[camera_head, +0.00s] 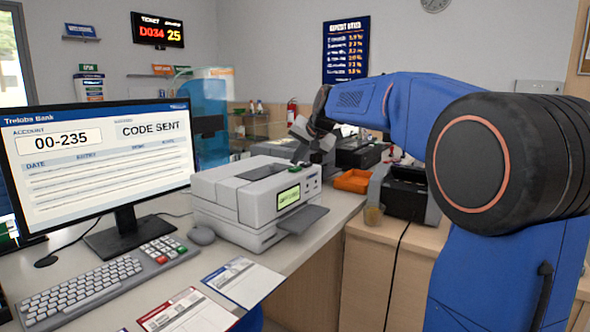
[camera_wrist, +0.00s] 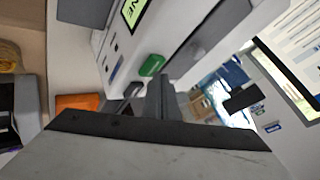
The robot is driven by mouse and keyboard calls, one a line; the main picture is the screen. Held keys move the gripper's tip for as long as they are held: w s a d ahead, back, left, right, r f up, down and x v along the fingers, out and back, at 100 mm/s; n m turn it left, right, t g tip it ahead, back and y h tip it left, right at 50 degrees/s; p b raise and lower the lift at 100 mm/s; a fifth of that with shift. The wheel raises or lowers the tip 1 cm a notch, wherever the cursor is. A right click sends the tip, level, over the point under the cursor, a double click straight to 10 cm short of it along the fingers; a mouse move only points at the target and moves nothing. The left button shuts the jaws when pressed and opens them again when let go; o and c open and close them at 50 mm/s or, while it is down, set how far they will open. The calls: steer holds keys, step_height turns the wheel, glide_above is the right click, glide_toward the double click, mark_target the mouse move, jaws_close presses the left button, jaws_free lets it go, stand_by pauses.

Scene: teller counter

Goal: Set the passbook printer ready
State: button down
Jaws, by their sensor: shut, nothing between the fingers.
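The passbook printer (camera_head: 235,203) is a pale grey box on the counter, with a lit green display (camera_head: 289,197) and a tray (camera_head: 303,219) sticking out in front. In the wrist view the printer body (camera_wrist: 120,50) is close and tilted, and the display (camera_wrist: 131,10) shows part of a word ending in "NE". A green button or switch (camera_wrist: 152,65) is on the printer just beyond my fingertips. My gripper (camera_head: 303,157) is shut and empty above the printer's back right edge. It also shows in the wrist view (camera_wrist: 150,97). I cannot tell whether it touches the green part.
A monitor (camera_head: 101,158) reading "CODE SENT" and a keyboard (camera_head: 105,280) stand left, with a mouse (camera_head: 201,235) beside the printer. Two paper forms (camera_head: 241,281) lie in front. An orange tray (camera_head: 352,181) and a dark machine (camera_head: 405,192) stand right.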

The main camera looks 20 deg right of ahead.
mark_target(297, 169)
steer(key=shift+f, duration=0.5)
stand_by(0.8)
steer(key=shift+r, duration=0.9)
steer(key=shift+r, duration=2.5)
